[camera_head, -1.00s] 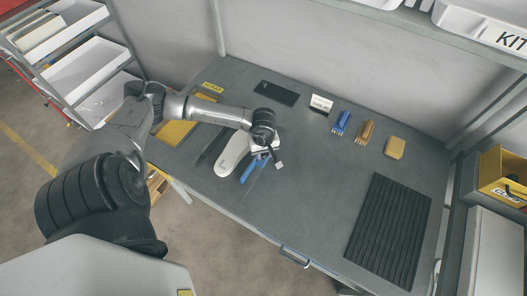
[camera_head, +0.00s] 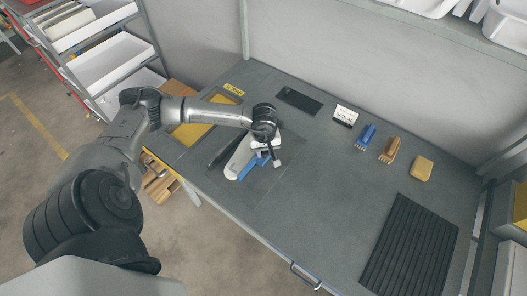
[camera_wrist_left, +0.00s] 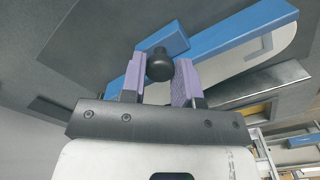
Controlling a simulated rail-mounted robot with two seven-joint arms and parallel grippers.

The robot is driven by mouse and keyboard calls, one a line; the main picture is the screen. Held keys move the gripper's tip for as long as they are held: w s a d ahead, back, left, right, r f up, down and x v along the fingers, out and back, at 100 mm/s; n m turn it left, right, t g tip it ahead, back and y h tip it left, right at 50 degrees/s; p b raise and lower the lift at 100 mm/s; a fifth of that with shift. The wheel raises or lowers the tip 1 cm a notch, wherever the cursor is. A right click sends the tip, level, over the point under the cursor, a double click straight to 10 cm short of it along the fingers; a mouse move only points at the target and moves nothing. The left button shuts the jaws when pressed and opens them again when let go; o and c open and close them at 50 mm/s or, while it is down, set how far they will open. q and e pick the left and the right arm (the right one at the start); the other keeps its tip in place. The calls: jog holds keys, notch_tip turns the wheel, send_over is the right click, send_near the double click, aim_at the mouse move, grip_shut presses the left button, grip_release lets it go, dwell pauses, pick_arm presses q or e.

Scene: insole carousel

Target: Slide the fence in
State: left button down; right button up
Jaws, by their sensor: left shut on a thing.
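The fence is a blue bar (camera_head: 248,170) on the workbench, lying along the right side of a white insole-shaped piece (camera_head: 238,161). In the left wrist view the blue bar (camera_wrist_left: 235,32) runs up to the right, with the pale piece (camera_wrist_left: 270,52) showing beside it. A round black knob (camera_wrist_left: 159,65) stands on the fence's blue side block. My left gripper (camera_head: 264,152) is over the fence. In the wrist view its purple fingers (camera_wrist_left: 160,80) are shut on the knob, one on each side. My right gripper is not in view.
A dark bar (camera_head: 222,151) lies left of the white piece, and a yellow-floored recess (camera_head: 203,122) is further left. A black plate (camera_head: 299,101), blue brush (camera_head: 365,136), brown brush (camera_head: 390,149) and yellow block (camera_head: 422,168) line the back. A ribbed black mat (camera_head: 410,245) lies right. The bench middle is clear.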

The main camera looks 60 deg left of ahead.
pick_arm(q)
jog(key=c, duration=1.2)
grip_release()
jog(key=shift+a, duration=0.2)
jog(key=o, duration=0.3)
jog(key=shift+s+a, duration=0.1)
jog(key=shift+o, duration=0.2)
notch_tip(320, 180, up, 14)
jog(key=p, duration=0.1)
jog(key=shift+f, duration=0.1)
